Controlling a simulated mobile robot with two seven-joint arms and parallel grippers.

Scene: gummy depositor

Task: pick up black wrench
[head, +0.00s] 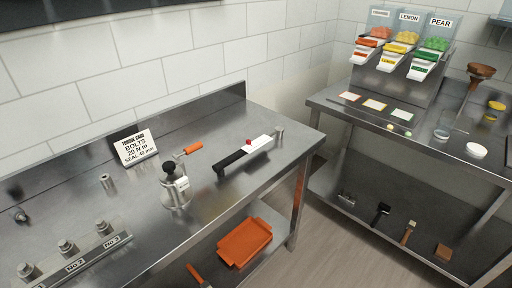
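A long tool with a black handle (229,161) lies on the left steel table, right of its middle. A white plate (259,145) with a small red knob (248,142) adjoins the handle, and a small metal cylinder (279,132) stands by its far end. This is the most wrench-like black thing in view, but I cannot tell for sure that it is the black wrench. Neither of my grippers is in view.
A metal pot with a black knob (175,190) and an orange-handled tool (193,148) are left of it. A torque card (137,148) stands behind. An orange tray (245,242) is on the lower shelf. Candy dispensers (397,55) stand on the right table.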

